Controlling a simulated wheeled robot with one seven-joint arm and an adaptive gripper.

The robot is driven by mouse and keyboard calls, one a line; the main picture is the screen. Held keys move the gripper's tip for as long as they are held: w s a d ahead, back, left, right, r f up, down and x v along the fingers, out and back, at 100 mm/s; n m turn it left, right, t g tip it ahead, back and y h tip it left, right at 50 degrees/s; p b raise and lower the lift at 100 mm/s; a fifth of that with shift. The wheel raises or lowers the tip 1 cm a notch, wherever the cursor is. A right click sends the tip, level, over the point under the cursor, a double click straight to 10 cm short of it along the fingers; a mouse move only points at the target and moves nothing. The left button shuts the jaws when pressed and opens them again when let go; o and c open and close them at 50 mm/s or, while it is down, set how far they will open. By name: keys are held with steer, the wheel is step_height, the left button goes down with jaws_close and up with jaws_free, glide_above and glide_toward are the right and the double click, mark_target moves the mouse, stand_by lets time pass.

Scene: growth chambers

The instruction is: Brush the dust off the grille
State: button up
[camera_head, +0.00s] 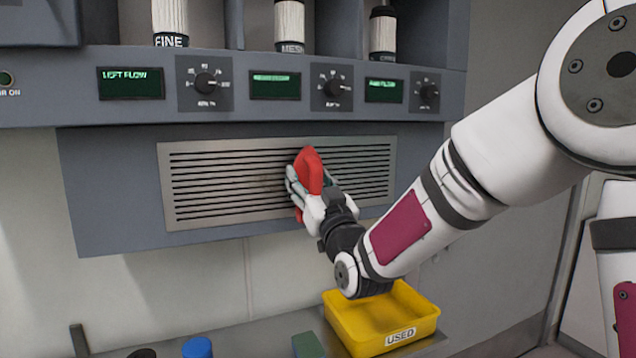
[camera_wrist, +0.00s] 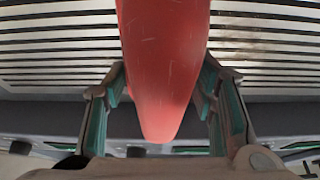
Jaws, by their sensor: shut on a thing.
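The grille (camera_head: 225,185) is a wide metal panel with horizontal slots, set in the grey front below the display row. A faint brownish dust patch shows on it just left of my gripper, and a brownish smudge shows on the slats at the upper right in the wrist view (camera_wrist: 245,48). My gripper (camera_head: 305,185) is in front of the grille, right of its middle. It is shut on a red brush handle (camera_head: 309,168), which fills the middle of the wrist view (camera_wrist: 165,70). The brush's bristles are hidden, so I cannot tell whether they touch the slats.
A yellow bin marked USED (camera_head: 385,318) stands on the bench below my arm. A green block (camera_head: 307,345) and a blue cap (camera_head: 198,347) are left of it. Knobs (camera_head: 205,83) and displays (camera_head: 131,83) sit above the grille, with labelled cylinders (camera_head: 290,27) higher up.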

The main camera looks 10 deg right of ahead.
mark_target(338, 157)
steer(key=shift+s+a+b, duration=0.5)
steer(key=shift+a+b, duration=0.55)
steer(key=shift+a, duration=0.9)
steer(key=shift+s+a+b, duration=0.55)
steer(key=shift+a+b, duration=0.5)
steer(key=shift+a, duration=0.95)
steer(key=shift+s+a+b, duration=0.5)
steer(key=shift+a+b, duration=0.55)
steer(key=shift+a, duration=0.9)
steer(key=shift+r+p, duration=0.45)
steer(key=shift+r, duration=0.6)
steer(key=shift+w+d+b, duration=0.5)
steer(key=shift+d+b, duration=0.25)
steer(key=shift+d, duration=0.9)
steer(key=shift+w+d+b, duration=0.55)
steer(key=shift+d+b, duration=0.25)
steer(key=shift+d, duration=0.85)
steer(key=shift+w+d+b, duration=0.5)
steer(key=shift+d+b, duration=0.25)
steer(key=shift+d, duration=0.9)
steer(key=shift+w+d+b, duration=0.4)
steer(key=shift+w+d, duration=0.05)
steer(key=shift+d, duration=1.2)
steer(key=shift+w+d+b, duration=0.35)
steer(key=shift+w+d, duration=0.15)
steer(key=shift+d, duration=1.2)
steer(key=shift+w+d+b, duration=0.4)
steer(key=shift+w+d, duration=0.05)
steer(key=shift+d, duration=1.2)
